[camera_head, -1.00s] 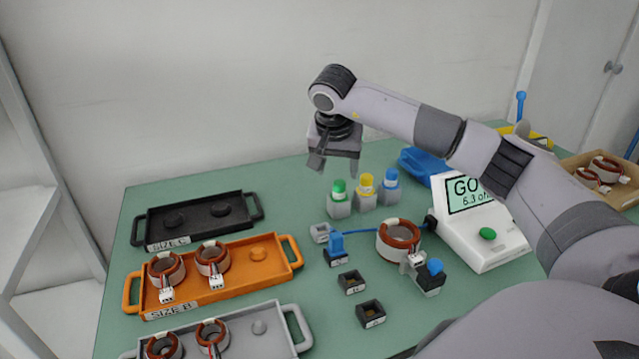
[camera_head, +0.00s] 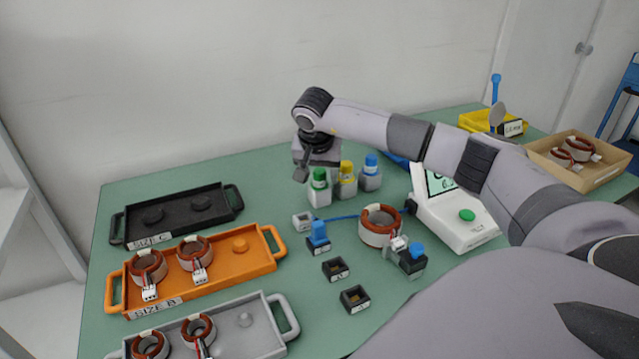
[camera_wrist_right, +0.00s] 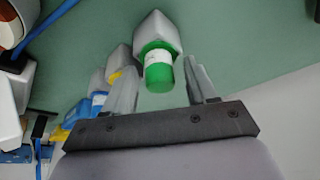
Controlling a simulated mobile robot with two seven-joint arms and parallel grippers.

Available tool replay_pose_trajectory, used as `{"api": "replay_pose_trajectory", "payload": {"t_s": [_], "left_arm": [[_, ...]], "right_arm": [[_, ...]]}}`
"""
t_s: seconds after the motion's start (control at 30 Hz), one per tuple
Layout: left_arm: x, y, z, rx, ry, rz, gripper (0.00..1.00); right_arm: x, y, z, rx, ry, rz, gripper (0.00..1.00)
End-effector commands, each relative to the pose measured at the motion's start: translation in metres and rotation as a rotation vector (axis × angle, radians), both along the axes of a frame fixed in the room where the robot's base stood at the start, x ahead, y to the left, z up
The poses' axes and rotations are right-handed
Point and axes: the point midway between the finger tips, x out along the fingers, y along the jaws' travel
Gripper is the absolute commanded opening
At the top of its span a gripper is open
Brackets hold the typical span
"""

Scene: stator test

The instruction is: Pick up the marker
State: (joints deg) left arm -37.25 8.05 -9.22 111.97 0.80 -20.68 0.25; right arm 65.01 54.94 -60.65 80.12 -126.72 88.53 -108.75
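Three capped markers stand upright in grey holders near the back middle of the table: a green one (camera_head: 319,178), a yellow one (camera_head: 347,167) and a blue one (camera_head: 371,160). My right gripper (camera_head: 316,170) is open and empty, pointing down just above the green marker. In the right wrist view the green marker (camera_wrist_right: 159,72) and its grey holder (camera_wrist_right: 158,32) lie between the two spread fingers. The fingers do not appear to touch it. The yellow and blue markers show left of the fingers there, partly hidden. My left gripper is out of view.
Black (camera_head: 120,226), orange (camera_head: 190,286) and grey (camera_head: 272,322) trays fill the left. A wound stator (camera_head: 380,238) stands beside the tester (camera_head: 470,232). Small black blocks (camera_head: 336,269) lie in front. A yellow bin (camera_head: 476,120) and a cardboard box (camera_head: 600,182) are back right.

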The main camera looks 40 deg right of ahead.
Motion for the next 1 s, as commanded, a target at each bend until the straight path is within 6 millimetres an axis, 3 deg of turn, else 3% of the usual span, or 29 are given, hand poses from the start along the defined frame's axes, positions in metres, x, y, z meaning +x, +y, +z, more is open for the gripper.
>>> {"api": "replay_pose_trajectory", "payload": {"t_s": [0.03, 0.1, 0.13, 0.57, 0.77, 1.0], "left_arm": [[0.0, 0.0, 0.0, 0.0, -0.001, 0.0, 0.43], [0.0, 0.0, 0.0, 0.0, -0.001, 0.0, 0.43], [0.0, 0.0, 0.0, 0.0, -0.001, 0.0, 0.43], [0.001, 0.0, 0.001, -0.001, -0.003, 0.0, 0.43], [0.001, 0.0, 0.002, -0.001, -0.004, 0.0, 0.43], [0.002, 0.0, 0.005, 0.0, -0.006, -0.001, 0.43]], "right_arm": [[0.0, 0.0, 0.0, 0.0, 0.0, 0.0, 0.38], [0.0, 0.0, 0.0, 0.0, 0.0, 0.0, 0.15], [0.0, 0.0, 0.0, 0.0, 0.0, 0.0, 0.13], [0.0, 0.0, 0.008, -0.001, -0.002, -0.001, 0.13], [0.001, 0.0, 0.038, 0.001, -0.006, -0.001, 0.13], [0.001, 0.001, 0.1, 0.002, -0.008, 0.0, 0.13]]}}
